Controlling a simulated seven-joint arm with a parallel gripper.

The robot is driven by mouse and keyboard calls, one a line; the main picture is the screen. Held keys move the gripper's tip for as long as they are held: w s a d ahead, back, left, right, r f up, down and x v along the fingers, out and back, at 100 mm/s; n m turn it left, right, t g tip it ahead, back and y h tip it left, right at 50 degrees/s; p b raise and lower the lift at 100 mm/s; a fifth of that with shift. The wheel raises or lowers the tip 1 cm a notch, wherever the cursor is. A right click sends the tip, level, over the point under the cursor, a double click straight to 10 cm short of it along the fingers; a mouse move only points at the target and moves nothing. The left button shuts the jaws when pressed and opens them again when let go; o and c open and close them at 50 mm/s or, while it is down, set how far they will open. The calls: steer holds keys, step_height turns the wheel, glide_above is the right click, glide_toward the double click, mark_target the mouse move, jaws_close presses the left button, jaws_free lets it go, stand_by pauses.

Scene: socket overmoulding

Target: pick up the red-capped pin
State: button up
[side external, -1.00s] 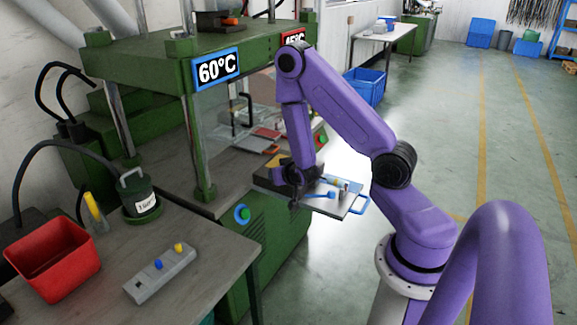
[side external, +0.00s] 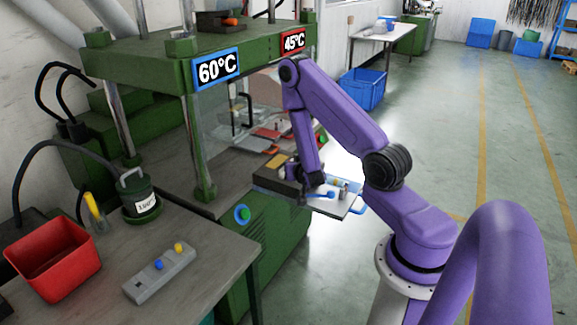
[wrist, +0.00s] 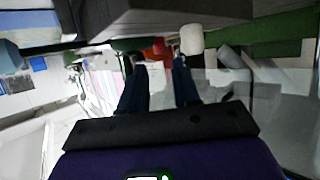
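My gripper (side external: 310,193) is over the left part of the small white tray (side external: 351,201) at the press's front edge. In the wrist view, my two dark fingers (wrist: 158,65) are apart with nothing visibly held between them. A blurred red shape (wrist: 155,50) shows beyond the gap, beside a white cylinder (wrist: 191,39). I cannot tell whether this red shape is the cap of the red-capped pin. In the side view, small upright parts (side external: 344,185) stand on the tray, and no red cap can be made out there.
The green press (side external: 150,75) rises behind the arm. A dark block (side external: 275,180) lies left of the tray. On the near bench are a red bin (side external: 55,262), a grey block (side external: 160,274) with blue and yellow pegs, and a green pot (side external: 139,195).

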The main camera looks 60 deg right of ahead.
steer(key=shift+x, duration=2.5)
steer(key=shift+f, duration=0.15)
steer(key=shift+a, duration=0.15)
jaws_close()
